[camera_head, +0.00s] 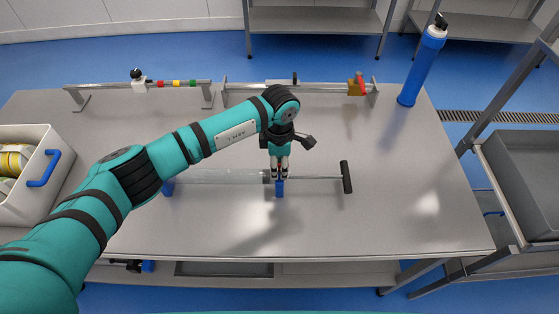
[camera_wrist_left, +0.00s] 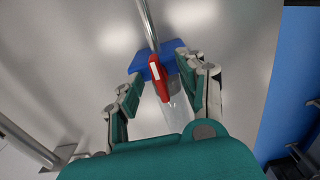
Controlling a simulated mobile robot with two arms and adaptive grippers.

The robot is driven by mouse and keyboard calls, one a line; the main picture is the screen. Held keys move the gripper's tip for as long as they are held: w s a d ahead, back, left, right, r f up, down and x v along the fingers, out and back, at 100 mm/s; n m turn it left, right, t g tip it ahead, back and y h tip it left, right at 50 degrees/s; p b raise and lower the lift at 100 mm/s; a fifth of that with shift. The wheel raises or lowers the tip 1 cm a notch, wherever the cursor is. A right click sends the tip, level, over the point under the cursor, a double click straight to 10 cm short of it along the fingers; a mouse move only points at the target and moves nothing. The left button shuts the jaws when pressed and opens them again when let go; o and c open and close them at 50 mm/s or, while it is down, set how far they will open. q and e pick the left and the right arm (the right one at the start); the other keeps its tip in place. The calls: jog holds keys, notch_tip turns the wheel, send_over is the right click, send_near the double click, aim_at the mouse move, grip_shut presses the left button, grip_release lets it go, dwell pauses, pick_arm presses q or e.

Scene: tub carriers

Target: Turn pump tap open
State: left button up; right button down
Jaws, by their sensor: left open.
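The pump lies on the table as a clear cylinder (camera_head: 225,177) with a metal rod (camera_head: 318,178) and a black T-handle (camera_head: 346,177) at the right. A blue support block (camera_head: 280,188) stands at the cylinder's rod end; it also shows in the left wrist view (camera_wrist_left: 150,62). A red tap lever (camera_wrist_left: 158,76) with a white mark lies over the block, roughly in line with the rod and cylinder. My left gripper (camera_head: 279,176) points down over this end. Its open fingers (camera_wrist_left: 162,75) stand on either side of the lever, with a gap visible on the left. My right gripper is out of view.
A rail with coloured rings (camera_head: 175,83) and another with a brass-and-red valve (camera_head: 357,85) stand at the back. A blue bottle (camera_head: 415,80) stands at the right corner, a white crate (camera_head: 45,195) at the left. The front right of the table (camera_head: 420,215) is clear.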

pick_arm(q)
jog(key=shift+f, duration=0.15)
grip_shut()
dwell(0.4)
